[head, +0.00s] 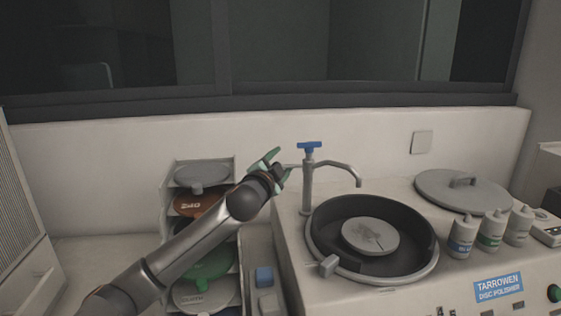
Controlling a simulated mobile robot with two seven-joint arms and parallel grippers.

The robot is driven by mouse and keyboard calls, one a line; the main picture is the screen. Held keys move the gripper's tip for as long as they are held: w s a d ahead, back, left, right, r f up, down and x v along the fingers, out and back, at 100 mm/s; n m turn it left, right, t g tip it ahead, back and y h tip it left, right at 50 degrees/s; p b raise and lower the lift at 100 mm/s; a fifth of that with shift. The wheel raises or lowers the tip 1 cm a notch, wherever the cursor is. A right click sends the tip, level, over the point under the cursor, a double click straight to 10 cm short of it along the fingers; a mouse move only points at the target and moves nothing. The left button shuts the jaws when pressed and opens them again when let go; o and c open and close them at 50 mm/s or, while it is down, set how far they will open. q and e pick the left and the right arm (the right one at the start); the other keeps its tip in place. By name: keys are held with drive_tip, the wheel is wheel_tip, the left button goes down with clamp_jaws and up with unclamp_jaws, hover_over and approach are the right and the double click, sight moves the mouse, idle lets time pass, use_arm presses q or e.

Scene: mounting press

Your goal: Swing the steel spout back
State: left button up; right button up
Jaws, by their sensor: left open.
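The steel spout (342,165) arches right from its upright post (307,187) behind the polisher bowl. Its bent tip hangs above the back of the bowl. A blue tap handle (309,145) sits on top of the post. My left gripper (281,163), with green fingers, is open just left of the post, near the height of the spout. I cannot tell whether a finger touches the post. No part of the spout shows between the fingers. My right gripper is not in view.
The dark round bowl (326,225) holds a grey disc (370,237). A grey lid (435,187) and several bottles (462,237) stand to the right. A rack (226,163) of coloured discs is behind my left arm. A wall runs close behind the spout.

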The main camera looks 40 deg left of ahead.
use_arm(q)
clamp_jaws()
idle(0.5)
idle(0.9)
